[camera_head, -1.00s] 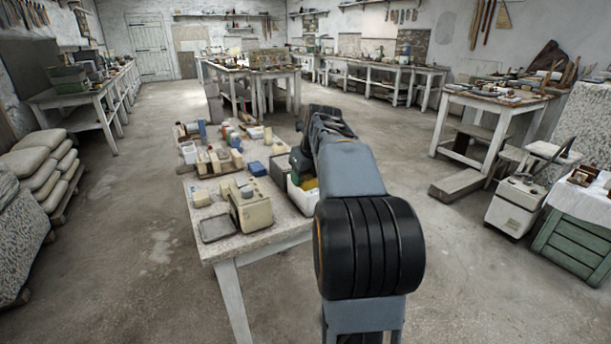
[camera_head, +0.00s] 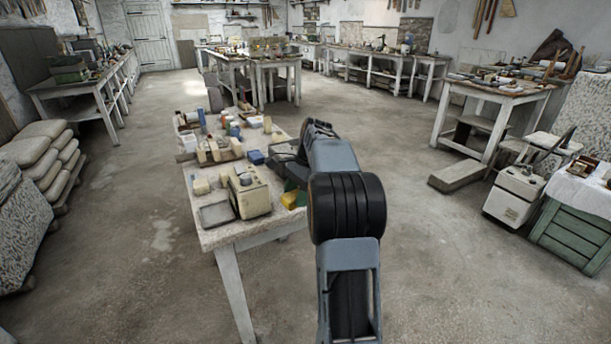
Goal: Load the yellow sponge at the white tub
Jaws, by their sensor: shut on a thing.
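The yellow sponge (camera_head: 293,200) shows as a small yellow block by the right edge of the near table (camera_head: 245,234), just left of my arm. My gripper (camera_head: 289,174) reaches over that edge, dark and partly covered by my own arm. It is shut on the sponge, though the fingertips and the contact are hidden. A green thing shows right beside the sponge, too small to make out. The white tub cannot be made out now; my arm and the sponge cover the place where it stood in the earlier picture.
A beige boxy machine (camera_head: 249,193) and a grey tray (camera_head: 216,214) stand left of the sponge. A blue block (camera_head: 256,157) and several bottles and blocks crowd the table behind. Open floor lies right of my arm; a white cabinet (camera_head: 514,195) stands farther right.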

